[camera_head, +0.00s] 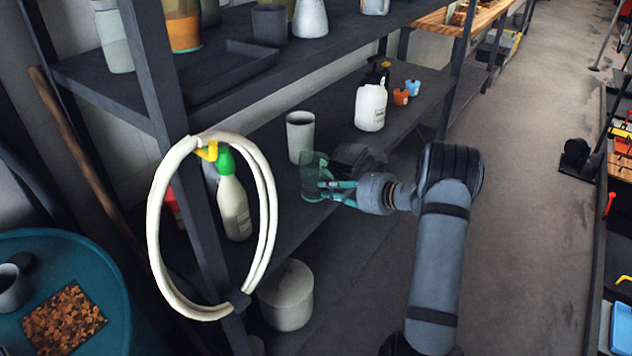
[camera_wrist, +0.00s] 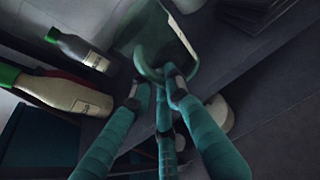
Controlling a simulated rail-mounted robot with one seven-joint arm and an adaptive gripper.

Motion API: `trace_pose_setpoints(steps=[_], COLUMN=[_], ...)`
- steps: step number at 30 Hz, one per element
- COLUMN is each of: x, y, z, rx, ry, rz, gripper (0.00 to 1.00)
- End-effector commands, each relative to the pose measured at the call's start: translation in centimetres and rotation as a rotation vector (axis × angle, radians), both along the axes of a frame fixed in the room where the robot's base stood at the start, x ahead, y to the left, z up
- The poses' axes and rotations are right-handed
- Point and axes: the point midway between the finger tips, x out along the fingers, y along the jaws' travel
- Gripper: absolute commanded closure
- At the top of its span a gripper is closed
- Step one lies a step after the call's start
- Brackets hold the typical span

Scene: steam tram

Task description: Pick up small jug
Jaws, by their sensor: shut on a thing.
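The small jug (camera_head: 312,174) is a translucent green vessel at the front edge of the middle shelf. It also shows in the wrist view (camera_wrist: 150,30), with its handle toward my fingers. My gripper (camera_head: 328,190) has teal fingers and reaches the jug from the right. In the wrist view my gripper (camera_wrist: 155,88) is shut on the jug's handle. The jug looks roughly upright in the head view. I cannot tell whether its base touches the shelf.
A grey cup (camera_head: 300,137) stands just behind the jug. A green-capped bottle (camera_head: 233,205) stands to the left, behind a coiled white hose (camera_head: 157,235) on the shelf post. A white spray bottle (camera_head: 371,107) stands farther right. The aisle floor (camera_head: 540,150) is clear.

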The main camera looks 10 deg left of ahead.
Motion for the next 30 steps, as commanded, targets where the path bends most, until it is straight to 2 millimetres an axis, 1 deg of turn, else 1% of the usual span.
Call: trace_pose_setpoints(steps=[1, 3, 22, 26, 29, 30], x=[0.0, 0.0, 0.0, 0.0, 0.0, 0.0], y=[0.0, 0.0, 0.0, 0.0, -0.1, 0.0], z=[0.0, 0.0, 0.2, 1.0, 2.3, 3.0], rx=[0.000, 0.000, 0.000, 0.001, 0.000, 0.000], ry=[0.000, 0.000, -0.002, -0.002, -0.004, -0.006], rz=[0.000, 0.000, -0.001, -0.001, 0.000, 0.001], gripper=[0.97, 1.00, 1.00, 1.00, 1.00, 1.00])
